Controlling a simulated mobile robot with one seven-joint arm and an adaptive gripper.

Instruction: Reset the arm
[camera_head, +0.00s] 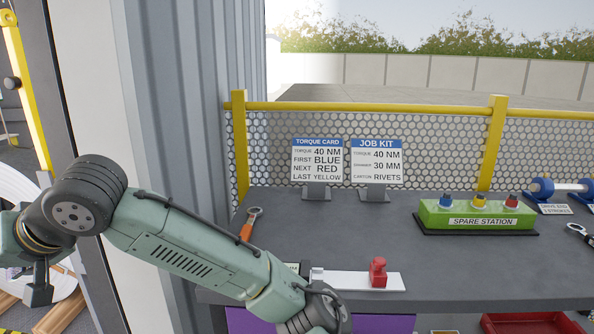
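My green arm reaches in from the lower left in the head view. It bends at a dark elbow joint and slopes down to the right. Its far end passes out of the bottom of the picture near the bench's front edge, so my gripper is not in view. Whether it holds anything cannot be seen. The arm's lower part hides some of the bench's front left and part of a white plate (340,281) with a red block-like piece (378,272) on it.
A dark bench (430,237) carries a wrench with an orange handle (249,224), a torque card (317,162), a job kit card (376,162) and a green spare station (463,217). A blue-ended roller (543,190) stands at right. A corrugated wall (195,130) rises behind my arm.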

